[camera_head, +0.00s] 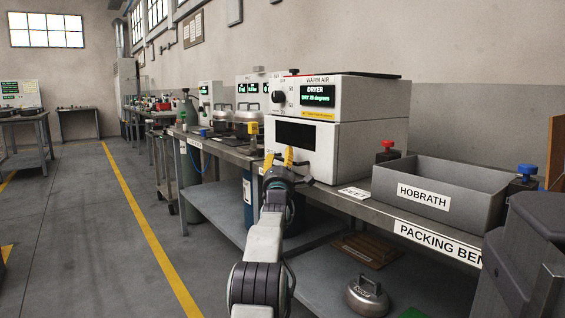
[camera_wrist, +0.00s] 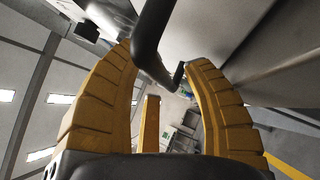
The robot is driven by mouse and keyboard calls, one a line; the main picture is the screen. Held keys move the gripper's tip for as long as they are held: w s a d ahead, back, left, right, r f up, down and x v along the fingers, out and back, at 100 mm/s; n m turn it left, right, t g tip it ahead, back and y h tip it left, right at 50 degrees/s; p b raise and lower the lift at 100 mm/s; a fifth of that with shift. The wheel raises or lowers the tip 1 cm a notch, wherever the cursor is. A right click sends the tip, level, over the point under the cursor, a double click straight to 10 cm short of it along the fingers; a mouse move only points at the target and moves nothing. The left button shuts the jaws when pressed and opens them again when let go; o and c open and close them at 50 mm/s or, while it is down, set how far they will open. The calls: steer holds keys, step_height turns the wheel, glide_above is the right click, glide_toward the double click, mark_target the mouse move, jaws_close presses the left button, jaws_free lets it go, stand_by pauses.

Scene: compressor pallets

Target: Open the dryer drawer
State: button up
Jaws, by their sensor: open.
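The dryer (camera_head: 345,100) is a white box on the bench, with a dial, a green-lit display reading DRYER and a dark window below. The lower front holding the window (camera_head: 296,135) appears shut, flush with the body. My gripper (camera_head: 279,158), with yellow fingers, is in front of the dryer's lower front and hides part of it. In the wrist view my gripper (camera_wrist: 164,58) is open, and a dark bent bar (camera_wrist: 150,40), apparently a handle, passes between the fingertips. I cannot tell whether the fingers touch it.
The packing bench (camera_head: 355,205) runs along the wall. A grey HOBRATH bin (camera_head: 450,188) stands right of the dryer, near red (camera_head: 388,146) and blue-topped (camera_head: 525,172) objects. Metal pots (camera_head: 247,118) stand left. The left aisle is clear.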

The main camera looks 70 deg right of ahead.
steer(key=shift+c, duration=0.4)
jaws_close()
stand_by(0.4)
